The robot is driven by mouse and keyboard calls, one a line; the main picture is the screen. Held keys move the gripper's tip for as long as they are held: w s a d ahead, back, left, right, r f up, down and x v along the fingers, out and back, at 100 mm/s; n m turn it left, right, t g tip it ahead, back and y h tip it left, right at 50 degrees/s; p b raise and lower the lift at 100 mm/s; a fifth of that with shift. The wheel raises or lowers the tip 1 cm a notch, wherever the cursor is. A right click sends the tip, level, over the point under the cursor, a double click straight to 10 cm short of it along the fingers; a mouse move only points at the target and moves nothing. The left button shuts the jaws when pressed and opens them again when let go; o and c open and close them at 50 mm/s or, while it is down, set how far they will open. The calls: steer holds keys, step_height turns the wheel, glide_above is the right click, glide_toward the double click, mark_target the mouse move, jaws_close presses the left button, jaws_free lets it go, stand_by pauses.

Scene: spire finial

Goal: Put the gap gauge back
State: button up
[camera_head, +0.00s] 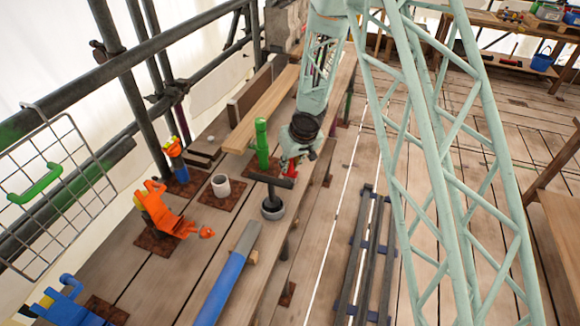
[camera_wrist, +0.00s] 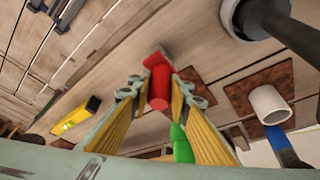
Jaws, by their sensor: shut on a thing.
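My gripper (camera_head: 293,157) is low over the plank bench, just right of the upright green cylinder (camera_head: 262,145). In the wrist view its two yellow-padded fingers (camera_wrist: 160,88) are closed on a red piece, which I take to be the gap gauge (camera_wrist: 158,84). A small grey metal end shows at its tip. In the head view only a bit of red (camera_head: 288,166) shows at the fingertips. I cannot tell whether the gauge touches the planks. The green cylinder also shows low between the fingers in the wrist view (camera_wrist: 181,147).
A black T-handled tool on a round base (camera_head: 272,207) stands close in front of my gripper. A white cup (camera_head: 221,185) and an orange tool (camera_head: 165,215) stand on brown mats to the left. A blue-and-grey bar (camera_head: 228,275) lies in front. A pale lattice mast rises at right.

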steer(key=shift+f, duration=0.1)
steer(key=o, duration=1)
steer(key=shift+p+v, duration=0.4)
steer(key=shift+v, duration=0.45)
steer(key=p+v, duration=0.5)
steer(key=v, duration=0.5)
steer(key=shift+r, duration=0.3)
